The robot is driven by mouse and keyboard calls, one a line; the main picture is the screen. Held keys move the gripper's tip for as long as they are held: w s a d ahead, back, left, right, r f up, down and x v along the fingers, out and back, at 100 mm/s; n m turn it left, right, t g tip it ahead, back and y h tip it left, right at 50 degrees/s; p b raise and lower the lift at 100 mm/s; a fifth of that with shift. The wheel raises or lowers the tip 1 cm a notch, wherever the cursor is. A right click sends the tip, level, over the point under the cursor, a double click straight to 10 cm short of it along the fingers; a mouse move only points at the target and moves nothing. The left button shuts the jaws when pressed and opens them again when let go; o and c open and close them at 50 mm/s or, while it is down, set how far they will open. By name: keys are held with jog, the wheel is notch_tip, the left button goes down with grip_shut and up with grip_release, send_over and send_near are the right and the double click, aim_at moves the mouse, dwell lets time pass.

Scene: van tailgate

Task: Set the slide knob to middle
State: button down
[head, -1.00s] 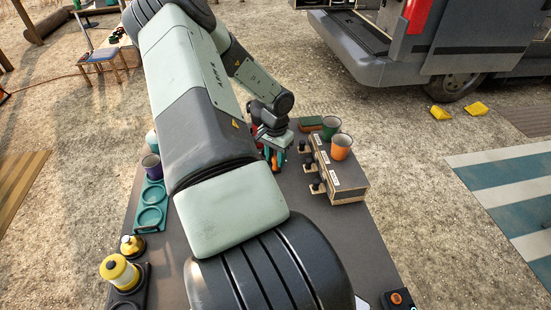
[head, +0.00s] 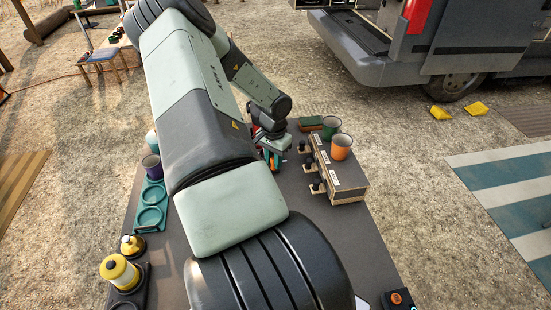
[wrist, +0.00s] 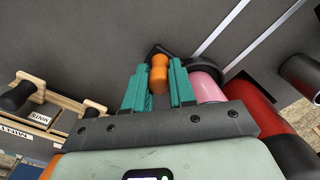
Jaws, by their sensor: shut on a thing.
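The slide knob (wrist: 159,73), an orange rounded grip, stands between the teal fingers of my gripper (wrist: 159,88) in the wrist view. The fingers are shut on it. A dark, pointed base (wrist: 150,50) shows behind the knob. In the head view my gripper (head: 272,152) is low over the dark table, left of the drawer box, and a bit of orange shows at its fingers. My arm hides much of the table there. The slide's end marks cannot be made out, so the knob's position along its travel cannot be told.
A pink cylinder (wrist: 207,86) is close beside the right finger. A teal holder (head: 152,206) lies at left. The table's front right is mostly clear.

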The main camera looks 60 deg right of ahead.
jog(key=w+a, duration=0.7)
jog(key=shift+w+a, duration=0.25)
jog(key=c, duration=1.2)
grip_release()
notch_tip(320, 180, up, 11)
jog(key=shift+f, duration=0.1)
